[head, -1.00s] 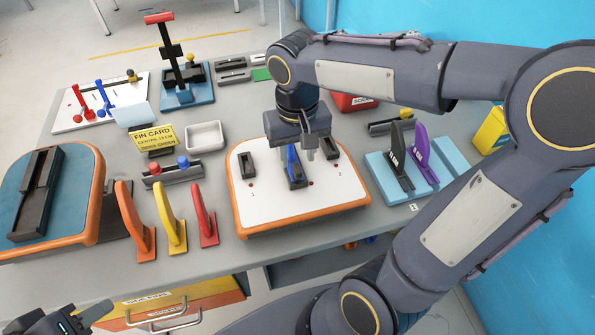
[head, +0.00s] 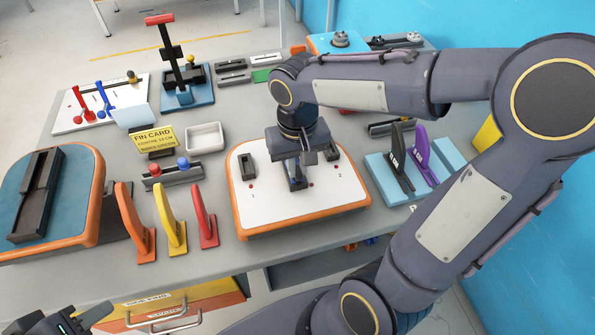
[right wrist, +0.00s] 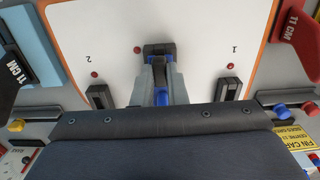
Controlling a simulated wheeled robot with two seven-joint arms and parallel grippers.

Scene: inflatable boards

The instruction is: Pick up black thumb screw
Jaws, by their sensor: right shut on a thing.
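My right gripper (head: 297,186) is lowered onto the black middle fin box (right wrist: 158,48) of the white board (head: 263,213) with the orange rim. In the right wrist view its fingers (right wrist: 160,68) are closed around a small dark piece, which looks like the black thumb screw, though its shape is mostly hidden. In the head view the gripper hides most of the box. My left gripper (head: 75,320) is at the bottom left corner, partly cut off, away from the board; its jaw opening is unclear.
Orange, yellow and red fins (head: 170,218) stand left of the board. Black and purple fins (head: 420,155) stand on a light blue block at right. A white tray (head: 205,137), a fin card (head: 153,139) and a blue board (head: 60,190) lie further left.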

